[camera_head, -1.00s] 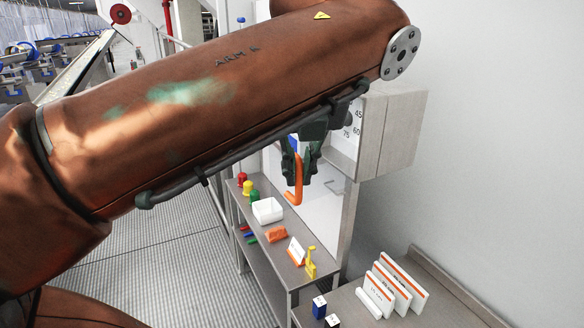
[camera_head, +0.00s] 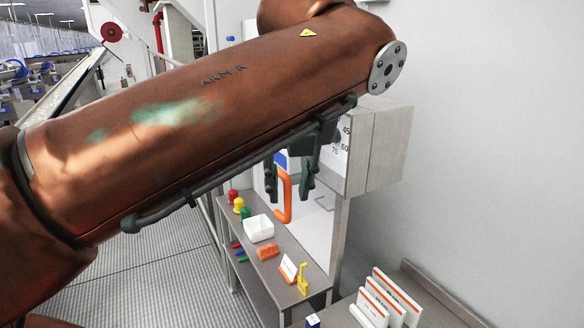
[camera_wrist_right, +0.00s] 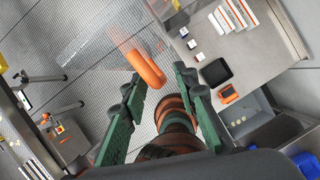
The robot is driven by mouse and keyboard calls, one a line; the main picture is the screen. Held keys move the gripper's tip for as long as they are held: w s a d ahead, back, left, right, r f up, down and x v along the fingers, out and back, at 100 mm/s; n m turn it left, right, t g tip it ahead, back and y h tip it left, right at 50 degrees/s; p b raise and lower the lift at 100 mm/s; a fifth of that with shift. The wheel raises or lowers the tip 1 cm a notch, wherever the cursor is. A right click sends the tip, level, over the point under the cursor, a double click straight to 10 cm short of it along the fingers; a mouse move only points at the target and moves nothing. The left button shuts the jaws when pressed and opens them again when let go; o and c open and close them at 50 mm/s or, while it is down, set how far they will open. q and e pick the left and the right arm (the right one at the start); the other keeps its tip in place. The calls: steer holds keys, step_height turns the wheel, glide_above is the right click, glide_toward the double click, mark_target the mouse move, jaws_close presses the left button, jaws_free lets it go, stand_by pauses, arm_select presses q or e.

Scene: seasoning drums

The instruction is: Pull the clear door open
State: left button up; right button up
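The orange handle (camera_head: 286,197) hangs at the cabinet front, beside the fingers of my right gripper (camera_head: 289,192). In the right wrist view the handle (camera_wrist_right: 148,69) lies just past the fingertips, nearer the left finger. My right gripper's fingers (camera_wrist_right: 160,77) stand apart, and I see no grip on the handle. The clear door (camera_wrist_right: 95,42) is a faint see-through sheet by the handle in the wrist view. How far it stands open I cannot tell. My right arm covers much of the cabinet in the head view. My left gripper is not in view.
Below the handle, a grey shelf holds a white bin (camera_head: 259,228), an orange block (camera_head: 267,252), a yellow stand (camera_head: 303,280) and coloured pieces. A grey box (camera_head: 378,150) is on the right. White cards (camera_head: 388,300) stand on a lower table.

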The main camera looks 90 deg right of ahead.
steer(key=v, duration=1.1)
steer(key=shift+r, duration=0.25)
steer(key=shift+w+r, duration=0.1)
